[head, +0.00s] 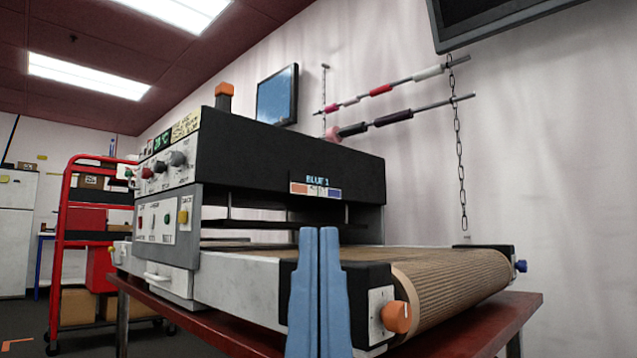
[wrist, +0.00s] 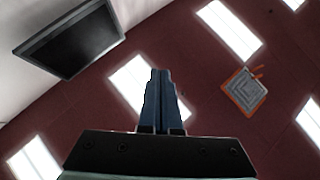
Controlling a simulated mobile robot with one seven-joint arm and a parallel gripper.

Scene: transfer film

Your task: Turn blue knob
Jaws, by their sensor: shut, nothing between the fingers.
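A blue knob (head: 521,265) sits at the far right end of the conveyor machine, on the side by the wall. It looks small and is partly seen past the belt's end. An orange knob (head: 397,317) is on the near front corner of the same conveyor. My gripper (head: 319,230) stands upright in front of the machine, its two blue fingers together with nothing between them. In the wrist view my gripper (wrist: 160,72) points up at the ceiling, and neither knob shows there.
The conveyor belt (head: 455,278) lies on a red table (head: 500,318) right of my gripper. The black heater housing (head: 290,165) and control panel (head: 165,165) stand behind and left. A red cart (head: 62,230) is at far left. A monitor (head: 480,15) hangs top right.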

